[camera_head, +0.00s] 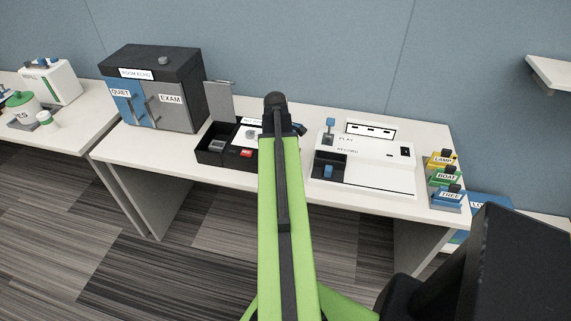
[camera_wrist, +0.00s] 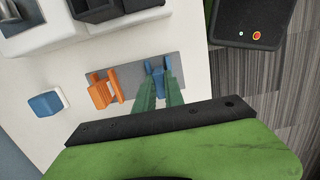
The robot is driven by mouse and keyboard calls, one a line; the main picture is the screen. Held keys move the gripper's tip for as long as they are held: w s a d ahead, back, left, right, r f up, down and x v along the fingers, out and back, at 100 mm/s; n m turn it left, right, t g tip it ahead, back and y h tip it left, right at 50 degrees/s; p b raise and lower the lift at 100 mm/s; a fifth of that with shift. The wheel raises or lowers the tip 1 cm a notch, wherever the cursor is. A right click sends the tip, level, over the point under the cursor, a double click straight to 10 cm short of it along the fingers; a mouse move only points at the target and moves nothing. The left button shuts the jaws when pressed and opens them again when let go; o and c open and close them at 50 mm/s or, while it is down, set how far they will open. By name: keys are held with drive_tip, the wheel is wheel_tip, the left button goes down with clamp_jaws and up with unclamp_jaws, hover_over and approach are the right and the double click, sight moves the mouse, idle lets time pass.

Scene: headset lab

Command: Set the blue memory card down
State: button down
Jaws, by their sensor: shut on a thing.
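In the wrist view, my gripper (camera_wrist: 159,88) is shut on a small blue piece, which I take as the blue memory card (camera_wrist: 155,67). The card is partly hidden between the two green fingers. It is over the right end of a grey plate (camera_wrist: 132,79); I cannot tell whether it touches the plate. An orange piece (camera_wrist: 103,90) stands on the left part of that plate. In the head view, my own arm hides the gripper and the card.
In the wrist view, a blue block (camera_wrist: 45,103) sits left of the plate, and a black box (camera_wrist: 250,22) lies top right. In the head view, the desk (camera_head: 365,206) holds a black tray (camera_head: 210,157), a white recorder (camera_head: 372,177) and labelled yellow, green and blue pieces (camera_head: 447,197) at right.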

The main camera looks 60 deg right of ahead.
drive_tip(key=shift+f, duration=0.2)
drive_tip(key=c, duration=1.4)
unclamp_jaws()
drive_tip(key=shift+r, duration=0.1)
drive_tip(key=shift+c, duration=0.2)
wheel_tip(320, 180, up, 12)
drive_tip(key=w+p, duration=0.1)
drive_tip(key=p, duration=1.1)
drive_tip(key=shift+w+a+r, duration=0.15)
drive_tip(key=shift+a, duration=0.05)
